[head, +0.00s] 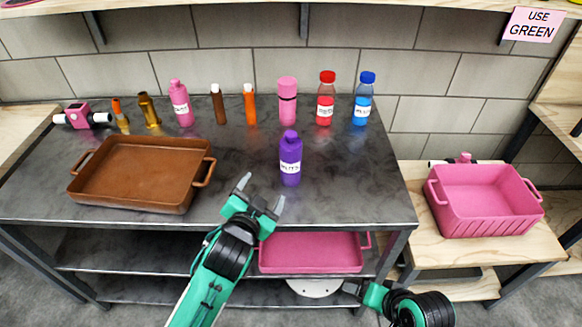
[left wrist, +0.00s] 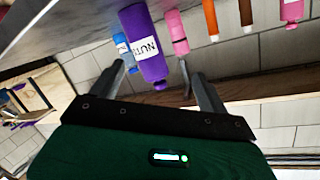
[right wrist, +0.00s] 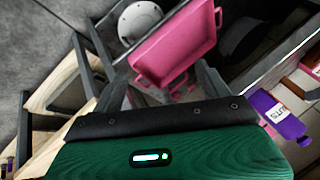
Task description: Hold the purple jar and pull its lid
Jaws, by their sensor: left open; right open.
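The purple jar (head: 290,160) stands upright near the front of the dark metal table, with a white label and a purple lid (head: 290,136). In the left wrist view the jar (left wrist: 142,30) shows between the open fingers, some way beyond them. My left gripper (head: 262,194) is open and empty, in front and to the left of the jar, apart from it. In the right wrist view the jar (right wrist: 277,115) shows at the right edge.
A brown tray (head: 140,206) stands on the table's left. Several bottles, including a red one (head: 325,100) and a blue one (head: 363,98), line the back. A pink tray (head: 310,266) lies on the shelf below; a pink crate (head: 485,222) stands at right. Table around the jar is clear.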

